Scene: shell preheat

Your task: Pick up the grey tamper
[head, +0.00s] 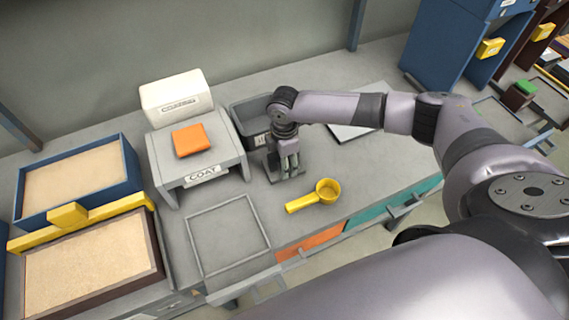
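My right gripper (290,168) points down at the bench, just in front of a dark grey bin and right of the grey COAT stand. Its fingers look close together, but I cannot tell whether they are open or shut. A small grey piece (268,165) shows low beside the fingers, on their left. It may be the grey tamper or its holder; the gripper hides part of it, and I cannot tell which. I see no other clear tamper. My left gripper is not in view.
A yellow scoop (316,196) lies right in front of the gripper. The COAT stand (165,168) bears an orange block (191,140). The dark grey bin (243,109) is behind. An empty square frame (205,268) lies front left. Sand trays (128,166) fill the far left.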

